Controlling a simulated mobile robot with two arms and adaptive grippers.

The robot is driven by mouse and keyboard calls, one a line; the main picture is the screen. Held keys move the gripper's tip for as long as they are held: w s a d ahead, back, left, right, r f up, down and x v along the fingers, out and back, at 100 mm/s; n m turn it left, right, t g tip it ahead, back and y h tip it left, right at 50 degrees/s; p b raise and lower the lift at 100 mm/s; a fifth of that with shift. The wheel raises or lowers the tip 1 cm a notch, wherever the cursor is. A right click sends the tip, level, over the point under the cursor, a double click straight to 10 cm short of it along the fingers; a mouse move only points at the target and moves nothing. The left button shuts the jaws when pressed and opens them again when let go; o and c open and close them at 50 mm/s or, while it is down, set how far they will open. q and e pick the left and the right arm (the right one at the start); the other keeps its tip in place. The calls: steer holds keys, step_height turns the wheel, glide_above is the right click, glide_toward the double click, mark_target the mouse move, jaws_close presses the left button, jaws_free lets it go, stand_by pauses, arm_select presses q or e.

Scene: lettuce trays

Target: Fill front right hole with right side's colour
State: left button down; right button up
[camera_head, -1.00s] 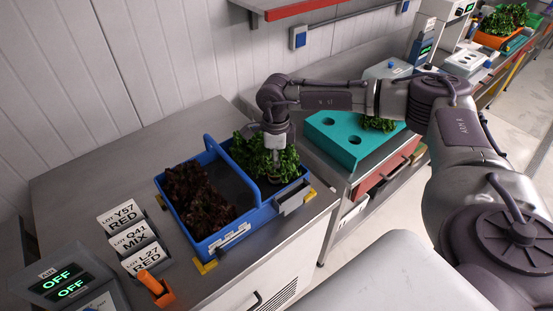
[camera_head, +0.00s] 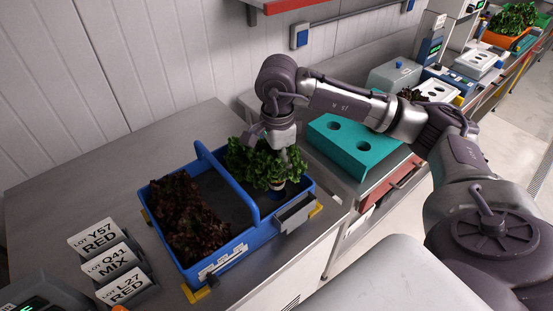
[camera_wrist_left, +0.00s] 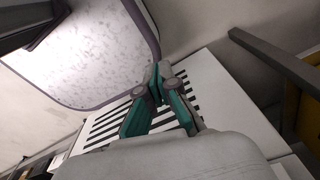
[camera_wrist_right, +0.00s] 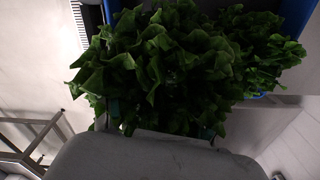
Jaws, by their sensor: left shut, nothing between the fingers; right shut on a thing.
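The blue crate (camera_head: 257,197) has dark red lettuce (camera_head: 182,215) left of its divider and green lettuce (camera_head: 250,158) on the right. My right gripper (camera_head: 283,158) is shut on a green lettuce plant (camera_head: 277,170), its pot showing below the leaves at the crate's right compartment. Leaves fill the right wrist view (camera_wrist_right: 175,65) and hide the fingertips. The teal tray (camera_head: 352,155) stands right of the crate, with two dark empty holes visible; my right arm hides its far right part. My left gripper (camera_wrist_left: 157,78) is shut and empty in the left wrist view.
A grey-blue box (camera_head: 394,76) is behind the teal tray. An orange crate of green lettuce (camera_head: 510,30) is farther back. Bare steel table lies behind the blue crate.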

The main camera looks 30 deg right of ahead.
mark_target(277, 184)
step_height(277, 184, down, 5)
steer(key=b, duration=0.3)
steer(key=shift+w+f+b, duration=0.1)
steer(key=shift+f+b, duration=0.4)
steer(key=shift+b, duration=0.2)
steer(key=shift+d, duration=0.1)
steer(key=shift+f+b, duration=0.2)
steer(key=shift+b, duration=0.2)
steer(key=shift+f, duration=0.1)
steer(key=shift+f+b, duration=0.25)
steer(key=shift+b, duration=0.3)
steer(key=shift+f+b, duration=0.55)
stand_by(0.7)
steer(key=shift+f+b, duration=0.1)
steer(key=shift+b, duration=0.2)
stand_by(0.7)
